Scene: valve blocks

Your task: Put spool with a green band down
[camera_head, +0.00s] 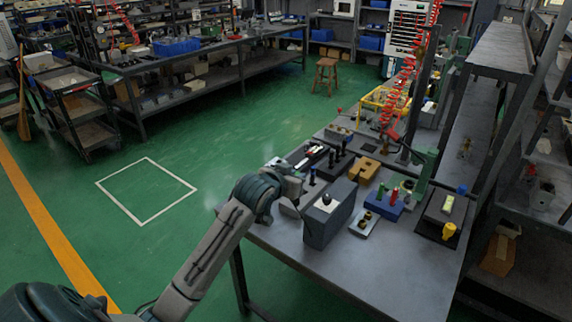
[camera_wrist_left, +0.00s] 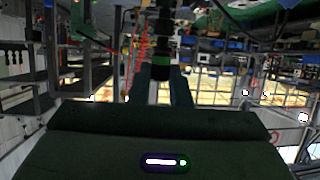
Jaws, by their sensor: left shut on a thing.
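My left gripper (camera_head: 289,193) is at the table's left edge, beside a tall grey box (camera_head: 328,221). In the left wrist view its two fingers (camera_wrist_left: 160,84) are closed on a dark spool (camera_wrist_left: 160,28) with a green band, seen between them. The held spool cannot be made out in the head view, so its height above the table cannot be told. My right gripper is in neither view.
Near the grey box on the table (camera_head: 376,276) are a blue block (camera_head: 383,207) with coloured spools, a small plate with brass rings (camera_head: 364,224), an orange block (camera_head: 363,171) and a dark tray (camera_head: 440,216) with a yellow piece. The table's front is clear.

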